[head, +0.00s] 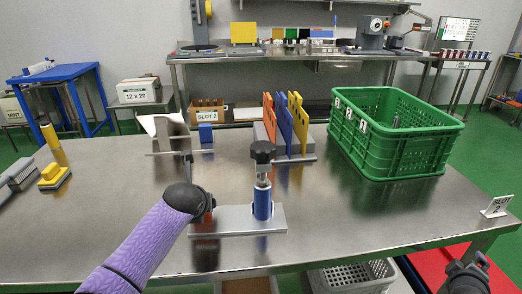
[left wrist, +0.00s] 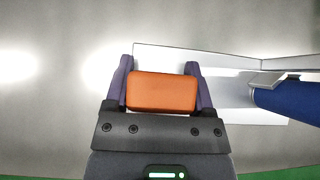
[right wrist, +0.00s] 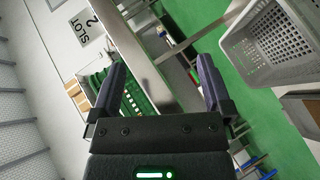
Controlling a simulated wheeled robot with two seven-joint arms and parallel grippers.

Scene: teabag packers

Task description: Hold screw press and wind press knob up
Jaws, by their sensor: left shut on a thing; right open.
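The screw press stands upright on the table, with a black knob (head: 262,152) on a threaded shaft above a blue body (head: 262,203) on a silver base plate (head: 250,222). In the left wrist view the blue body (left wrist: 285,103) is at the right.
A green crate (head: 400,158) stands to the right of the press. A rack with orange and blue dividers (head: 285,125) stands behind the press. A grey basket (right wrist: 275,45) sits below the table. Table between press and right edge is clear.

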